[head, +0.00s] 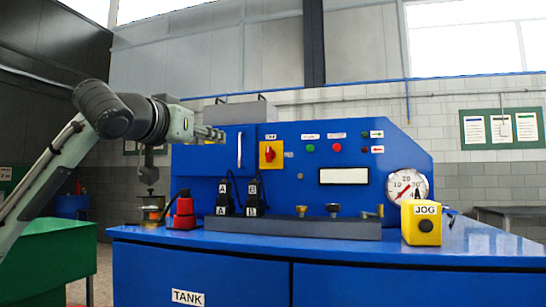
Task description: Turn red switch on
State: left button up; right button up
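The red switch (270,154) is a red rotary handle on a yellow plate, mounted on the upright blue panel of the machine. A small label sits above it and another to its right. The handle is small in view, and I cannot tell its exact angle. My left gripper (214,134) is up and to the left of the switch, pointing right, with a gap between its tips and the switch in the picture. Its fingers show edge-on as one narrow shape, so I cannot tell whether they are apart. My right gripper is not in view.
The panel has a door handle (239,150), a green button (310,148) and a red button (337,148). Black plugs (254,198), a red device (183,212), a gauge (407,187) and a yellow JOG box (421,224) stand lower down. Space before the panel's upper part looks clear.

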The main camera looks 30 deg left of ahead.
aim_at(271, 155)
jog(key=i+j, duration=0.15)
jog(key=i, duration=0.2)
jog(key=i+j, duration=0.2)
jog(key=i, duration=0.15)
jog(key=i+j, duration=0.15)
jog(key=i, duration=0.2)
